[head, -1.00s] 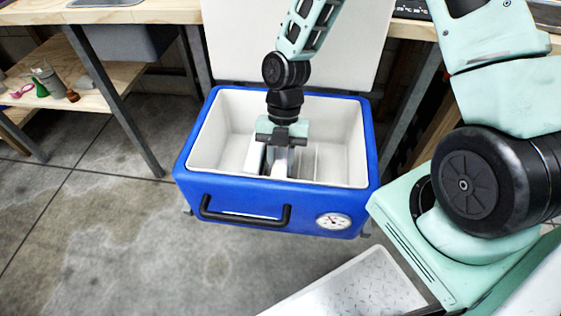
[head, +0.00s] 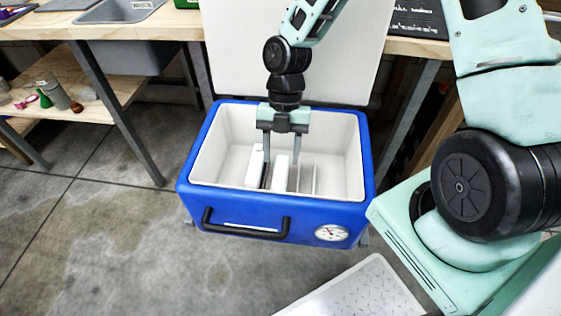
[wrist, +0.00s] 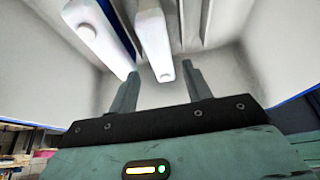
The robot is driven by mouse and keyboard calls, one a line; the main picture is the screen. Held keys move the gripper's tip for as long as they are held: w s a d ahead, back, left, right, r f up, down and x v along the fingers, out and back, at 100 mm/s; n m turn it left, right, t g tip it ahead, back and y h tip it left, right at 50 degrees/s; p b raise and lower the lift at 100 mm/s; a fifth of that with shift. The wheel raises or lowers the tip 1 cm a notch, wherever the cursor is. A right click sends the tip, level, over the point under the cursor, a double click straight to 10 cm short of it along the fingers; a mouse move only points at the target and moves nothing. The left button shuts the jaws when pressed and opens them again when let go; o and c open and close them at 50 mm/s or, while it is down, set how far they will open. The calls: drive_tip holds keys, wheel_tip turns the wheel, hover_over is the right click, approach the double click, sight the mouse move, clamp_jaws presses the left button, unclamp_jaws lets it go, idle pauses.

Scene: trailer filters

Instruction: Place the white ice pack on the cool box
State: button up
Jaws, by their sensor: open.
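The blue cool box (head: 250,211) stands open, with its white lid raised behind it. Two white ice packs stand upright inside: a left one (head: 255,168) and a right one (head: 281,174). The wrist view shows the left pack (wrist: 95,32) and the right pack (wrist: 154,40) too. My gripper (head: 282,160) is open and empty inside the box opening. Its fingers are spread to either side of the right pack's line, and the fingertips (wrist: 160,72) appear just clear of that pack. I cannot tell the exact gap.
Thin upright dividers (head: 306,178) stand in the box, right of the packs. A dark blue strip (wrist: 117,30) shows between the packs. A wooden workbench (head: 130,30) with a sink runs behind. Bare floor (head: 110,215) lies to the left.

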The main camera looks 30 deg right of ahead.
drive_tip(key=shift+v, duration=0.75)
drive_tip(key=s+a+r+m+t+h, duration=0.1)
drive_tip(key=s+a+r+m+t, duration=0.1)
drive_tip(key=s+a+r+m, duration=0.2)
drive_tip(key=s+a+r+m+t+h, duration=0.1)
drive_tip(key=s+a+r+m, duration=0.3)
drive_tip(key=s+r+m, duration=0.7)
drive_tip(key=m+t, duration=0.1)
drive_tip(key=m, duration=0.5)
drive_tip(key=shift+s+r, duration=0.25)
drive_tip(key=shift+s, duration=0.15)
